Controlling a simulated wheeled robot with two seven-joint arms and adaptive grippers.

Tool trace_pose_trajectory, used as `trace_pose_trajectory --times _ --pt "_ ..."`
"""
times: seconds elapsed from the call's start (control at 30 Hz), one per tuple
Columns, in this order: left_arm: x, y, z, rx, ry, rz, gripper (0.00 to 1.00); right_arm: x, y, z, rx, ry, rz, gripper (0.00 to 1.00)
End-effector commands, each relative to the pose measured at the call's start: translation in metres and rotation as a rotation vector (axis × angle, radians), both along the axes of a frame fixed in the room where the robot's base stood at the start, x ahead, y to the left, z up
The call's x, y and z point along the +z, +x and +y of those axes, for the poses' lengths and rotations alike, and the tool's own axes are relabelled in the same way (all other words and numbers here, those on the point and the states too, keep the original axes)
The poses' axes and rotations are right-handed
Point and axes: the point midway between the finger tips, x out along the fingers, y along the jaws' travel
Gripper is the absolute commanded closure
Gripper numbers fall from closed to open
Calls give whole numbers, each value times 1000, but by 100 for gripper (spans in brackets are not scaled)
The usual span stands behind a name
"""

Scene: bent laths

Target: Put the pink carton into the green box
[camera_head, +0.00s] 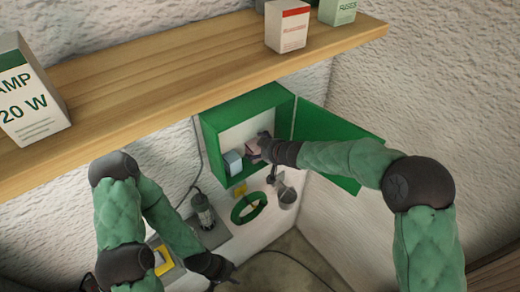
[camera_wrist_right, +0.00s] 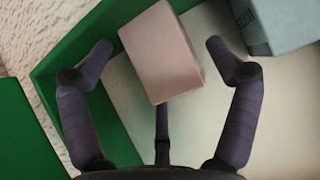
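The green box (camera_head: 208,130) is fixed to the wall under the shelf, its green door (camera_head: 335,140) swung open to the right. The pink carton (camera_head: 252,149) is inside it, partly hidden by my right gripper (camera_head: 264,146). In the right wrist view the pink carton (camera_wrist_right: 160,55) sits tilted between the spread fingers of my right gripper (camera_wrist_right: 160,48), with a gap on each side. My left gripper (camera_head: 228,270) is low, well below the green box and apart from it; its fingers are too small to judge.
A blue-grey carton (camera_head: 233,162) stands in the box beside the pink one. Below are a lantern (camera_head: 203,212), a green ring (camera_head: 249,208) and a grey cup (camera_head: 287,198). The wooden shelf (camera_head: 190,75) overhangs above, holding several cartons.

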Motion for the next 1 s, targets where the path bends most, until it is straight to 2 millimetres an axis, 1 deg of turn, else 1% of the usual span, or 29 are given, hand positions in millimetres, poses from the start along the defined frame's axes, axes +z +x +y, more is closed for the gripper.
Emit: trace_pose_trajectory --times 0.23,0.37,0.53,0.8,1.0 --pt "1 0 0 0 0 0 60 2 0 0 0 0 0 11" --pt "5 0 0 0 0 0 60 9 -3 -3 -1 1 -1 11" --pt "9 0 0 0 0 0 60 25 -21 -16 -2 0 -1 11" --pt "21 0 0 0 0 0 60 56 -53 -39 -1 1 -1 11" --pt "29 0 0 0 0 0 60 71 -70 -52 -1 0 0 11"
